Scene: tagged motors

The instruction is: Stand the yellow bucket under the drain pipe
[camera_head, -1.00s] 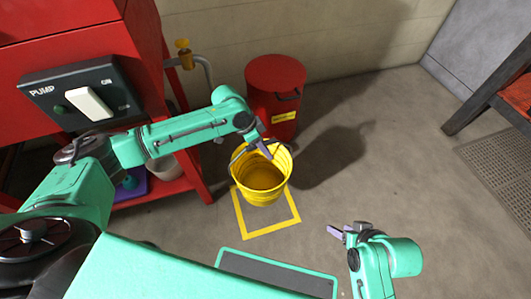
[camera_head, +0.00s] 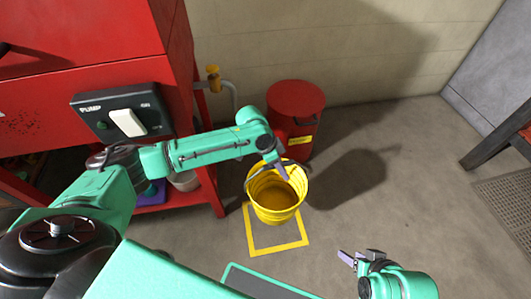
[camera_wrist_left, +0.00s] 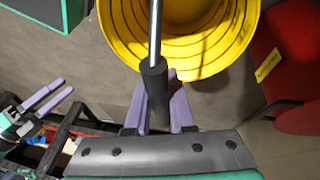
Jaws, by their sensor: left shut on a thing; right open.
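The yellow bucket (camera_head: 275,200) hangs upright by its handle from my left gripper (camera_head: 279,165), over or just behind the yellow floor square (camera_head: 250,232). In the left wrist view my left gripper (camera_wrist_left: 158,105) is shut on the dark grip of the handle, and the bucket (camera_wrist_left: 190,50) fills the top. The drain pipe (camera_head: 230,88) is a grey bent pipe with a yellow valve (camera_head: 213,75), at the side of the red machine, behind and left of the bucket. My right gripper (camera_head: 350,257) is open and empty at the lower right.
A red lidded can (camera_head: 296,115) stands close behind the bucket by the wall. The red machine (camera_head: 90,60) with a pump switch (camera_head: 126,121) is at the left. Floor to the right is clear up to a dark-legged table (camera_head: 497,135) and a floor grate (camera_head: 508,205).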

